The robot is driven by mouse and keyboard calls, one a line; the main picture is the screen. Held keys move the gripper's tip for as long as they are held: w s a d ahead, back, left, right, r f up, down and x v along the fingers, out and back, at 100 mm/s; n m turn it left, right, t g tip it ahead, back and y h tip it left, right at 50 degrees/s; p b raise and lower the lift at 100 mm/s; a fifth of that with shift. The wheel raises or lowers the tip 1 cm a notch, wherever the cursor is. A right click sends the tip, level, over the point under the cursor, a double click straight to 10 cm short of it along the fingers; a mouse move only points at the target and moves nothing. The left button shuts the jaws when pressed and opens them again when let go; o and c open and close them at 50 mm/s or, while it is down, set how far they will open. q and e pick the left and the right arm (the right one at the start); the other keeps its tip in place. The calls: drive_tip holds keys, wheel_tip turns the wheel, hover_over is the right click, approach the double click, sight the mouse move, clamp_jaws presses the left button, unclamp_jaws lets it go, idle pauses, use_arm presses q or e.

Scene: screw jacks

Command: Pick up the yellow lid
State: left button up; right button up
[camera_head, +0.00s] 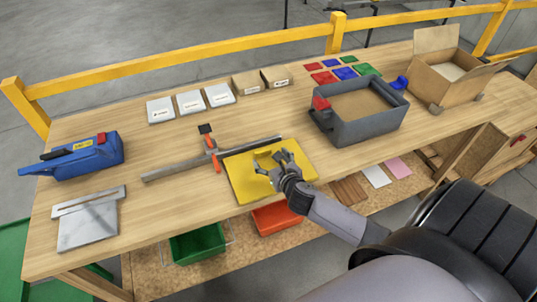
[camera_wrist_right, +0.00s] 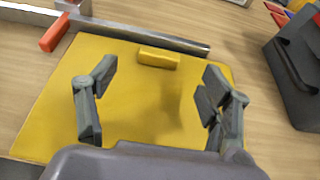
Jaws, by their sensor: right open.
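The yellow lid (camera_head: 245,180) lies flat on the wooden workbench near its front edge. It also fills much of the right wrist view (camera_wrist_right: 60,100), where its raised yellow handle block (camera_wrist_right: 158,57) shows toward the far side. My right gripper (camera_head: 272,165) is above the lid, fingers spread and empty. In the wrist view the right gripper (camera_wrist_right: 155,105) has its two fingers on either side of the lid's middle, with the handle ahead of and between them. Whether the fingers touch the lid is unclear. My left gripper is not in view.
A metal bar clamp (camera_head: 180,170) lies along the lid's far edge. A grey open bin (camera_head: 365,128) stands to the right, with a cardboard box (camera_head: 440,90) beyond. A blue tool (camera_head: 85,155) and a metal square (camera_head: 88,225) are at left. Bare wood lies between them and the clamp.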

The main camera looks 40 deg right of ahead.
sight(264, 152)
drive_tip(key=shift+f+p+x, duration=0.1)
drive_tip(key=shift+p+x, duration=0.1)
drive_tip(key=shift+x, duration=1.35)
drive_tip(key=shift+f+p+x, duration=0.15)
drive_tip(key=shift+x, duration=1.4)
drive_tip(key=shift+s, duration=0.15)
drive_tip(key=c, duration=1.5)
